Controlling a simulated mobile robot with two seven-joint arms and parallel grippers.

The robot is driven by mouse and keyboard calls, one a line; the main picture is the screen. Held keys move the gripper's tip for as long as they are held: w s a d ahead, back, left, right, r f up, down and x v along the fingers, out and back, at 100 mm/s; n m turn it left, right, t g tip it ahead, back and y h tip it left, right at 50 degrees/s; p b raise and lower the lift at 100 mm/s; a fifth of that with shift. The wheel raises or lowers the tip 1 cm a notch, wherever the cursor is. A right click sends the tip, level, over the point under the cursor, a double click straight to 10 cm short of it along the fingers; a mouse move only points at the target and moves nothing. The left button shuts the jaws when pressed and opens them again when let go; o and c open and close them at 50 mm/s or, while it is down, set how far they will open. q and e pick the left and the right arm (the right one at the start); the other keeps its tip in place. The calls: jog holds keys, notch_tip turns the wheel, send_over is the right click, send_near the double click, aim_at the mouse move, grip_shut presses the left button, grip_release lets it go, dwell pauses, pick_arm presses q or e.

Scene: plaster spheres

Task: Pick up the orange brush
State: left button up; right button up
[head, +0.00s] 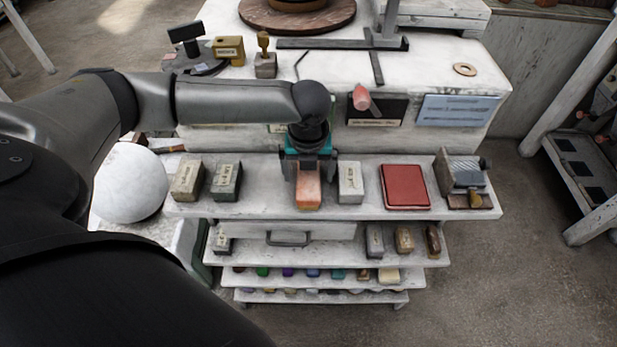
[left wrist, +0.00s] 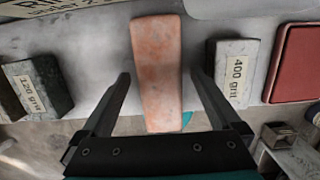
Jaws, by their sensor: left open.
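The orange brush (head: 308,192) shows as a plain, worn orange block on the white upper shelf; I see no bristles. In the left wrist view the brush (left wrist: 158,70) lies lengthwise between my fingers. My left gripper (head: 307,172) is over its far part, pointing down at the shelf. In the left wrist view the gripper (left wrist: 160,78) is open, one finger on each side of the brush, with a visible gap at both sides. Whether the fingertips are level with the brush is hard to tell. My right gripper is not in view.
A grey "400 grit" block (head: 350,182) stands close right of the brush, with a red pad (head: 405,186) beyond it. Two more blocks (head: 227,182) stand to the left. A large white sphere (head: 130,183) is at far left. The shelf's front edge is near.

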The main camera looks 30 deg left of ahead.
aim_at(309, 173)
pick_arm(q)
grip_shut()
dwell(0.7)
jog(key=shift+r, duration=0.15)
jog(key=shift+s+d+r, duration=0.1)
jog(key=shift+s+r, duration=0.05)
jog(key=shift+r, duration=0.3)
notch_tip(309, 173, up, 7)
jog(key=shift+f+p, duration=0.2)
jog(key=shift+p, duration=0.45)
jog(key=s+d+p, duration=0.1)
jog(key=s+d, duration=0.4)
jog(key=s, duration=0.3)
jog(key=s+d+p, duration=0.1)
jog(key=s+d, duration=0.4)
jog(key=s, duration=0.3)
jog(key=shift+s+d+f, duration=0.15)
jog(key=shift+s+f, duration=0.2)
jog(key=shift+s, duration=0.05)
